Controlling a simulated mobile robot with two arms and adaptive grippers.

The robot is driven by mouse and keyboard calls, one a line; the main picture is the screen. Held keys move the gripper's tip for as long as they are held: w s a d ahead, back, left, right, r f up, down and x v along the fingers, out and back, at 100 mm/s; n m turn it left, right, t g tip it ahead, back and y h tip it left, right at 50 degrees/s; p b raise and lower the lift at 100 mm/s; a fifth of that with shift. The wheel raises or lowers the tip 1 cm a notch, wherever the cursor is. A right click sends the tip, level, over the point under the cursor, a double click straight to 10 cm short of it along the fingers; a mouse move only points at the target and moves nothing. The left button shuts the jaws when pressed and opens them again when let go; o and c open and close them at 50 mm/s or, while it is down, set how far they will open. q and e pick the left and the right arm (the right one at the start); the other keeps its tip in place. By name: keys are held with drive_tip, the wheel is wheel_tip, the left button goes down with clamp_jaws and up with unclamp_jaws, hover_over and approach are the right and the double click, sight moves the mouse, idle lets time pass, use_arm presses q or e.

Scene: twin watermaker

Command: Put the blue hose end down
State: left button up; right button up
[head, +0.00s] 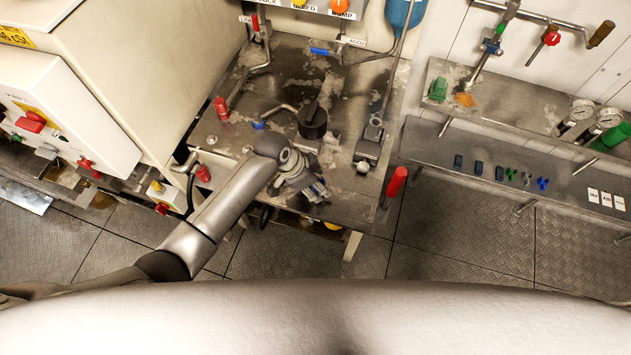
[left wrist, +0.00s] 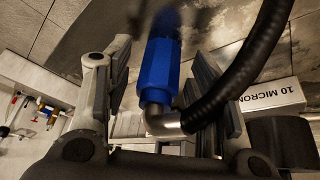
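The blue hose end (left wrist: 158,75) shows in the left wrist view, a blue collar with a grey metal elbow on a black hose (left wrist: 245,70). It stands between the two fingers of my left gripper (left wrist: 160,85). A gap shows between the collar and the left finger, and the right finger is partly behind the hose. The fingers look spread around the collar, not closed on it. In the head view my left gripper (head: 308,186) is over the front of the metal bench (head: 345,195); I cannot make out the held-side hose end there. My right gripper is not in view.
A black knob (head: 313,120) and a small blue fitting (head: 258,125) are on the bench behind the gripper. Red handles (head: 395,182) stand at the bench edges. A box marked 10 MICRON (left wrist: 272,98) shows at the right of the wrist view. Shelves (head: 500,165) are at right.

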use_arm(q)
drive_tip(key=shift+r, duration=0.25)
drive_tip(key=v, duration=1.2)
drive_tip(key=shift+b, duration=0.45)
drive_tip(key=shift+f, duration=0.1)
